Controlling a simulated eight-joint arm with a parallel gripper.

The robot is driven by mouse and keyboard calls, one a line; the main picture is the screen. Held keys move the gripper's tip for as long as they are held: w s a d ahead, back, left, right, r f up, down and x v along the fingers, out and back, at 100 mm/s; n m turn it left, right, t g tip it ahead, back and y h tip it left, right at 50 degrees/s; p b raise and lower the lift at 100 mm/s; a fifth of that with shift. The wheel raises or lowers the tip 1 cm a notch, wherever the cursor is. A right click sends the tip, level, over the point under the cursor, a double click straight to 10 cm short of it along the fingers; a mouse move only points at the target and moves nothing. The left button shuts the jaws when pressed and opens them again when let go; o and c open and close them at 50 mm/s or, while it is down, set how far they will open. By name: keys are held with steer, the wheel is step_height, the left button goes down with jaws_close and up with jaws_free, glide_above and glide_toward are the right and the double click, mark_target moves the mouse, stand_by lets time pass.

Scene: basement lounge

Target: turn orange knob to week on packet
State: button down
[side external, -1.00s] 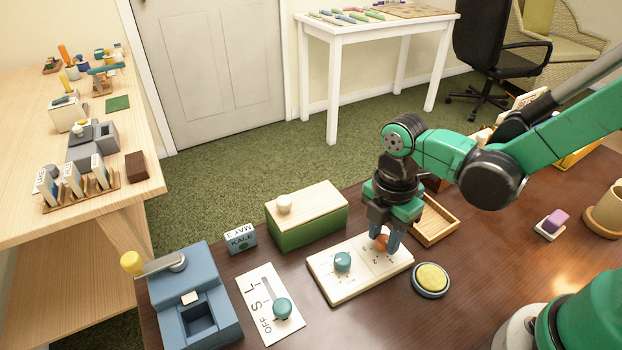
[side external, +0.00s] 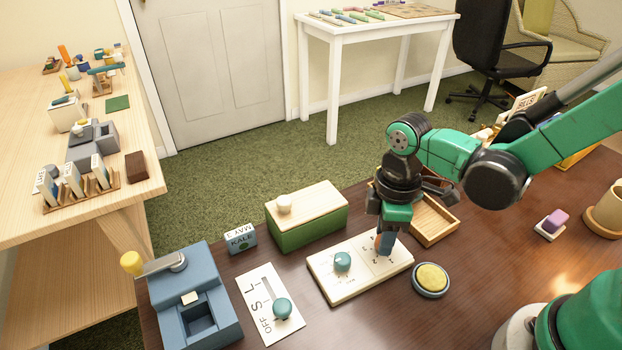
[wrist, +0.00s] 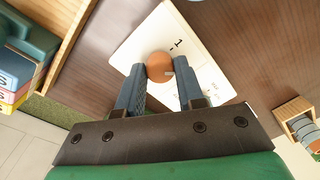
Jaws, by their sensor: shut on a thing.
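The orange knob (wrist: 159,66) sits on a cream dial panel (side external: 339,292) on the dark table. My gripper (wrist: 158,80) is shut on the orange knob, with one blue finger on either side of it. In the side view my gripper (side external: 384,245) points down at the panel's right half and hides most of the knob. A numeral 1 shows on the panel beside the knob in the wrist view. A teal knob (side external: 342,262) is on the panel's left half. The packet (side external: 240,239), a small blue-grey block reading "MAY 3" and "KALE", stands left of the green box.
A green box (side external: 307,229) with a wooden lid stands behind the panel. A yellow button (side external: 431,279) is to its right, and a wooden tray (side external: 433,238) is behind right. A white slider plate (side external: 268,317) and a blue device (side external: 190,309) are to the left.

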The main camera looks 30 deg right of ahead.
steer(key=m, duration=1.3)
steer(key=shift+s+t, duration=0.1)
steer(key=shift+t, duration=0.2)
stand_by(0.9)
steer(key=c, duration=0.5)
jaws_free()
steer(key=shift+c, duration=0.2)
steer(key=shift+d+r, duration=0.15)
steer(key=shift+r, duration=2.65)
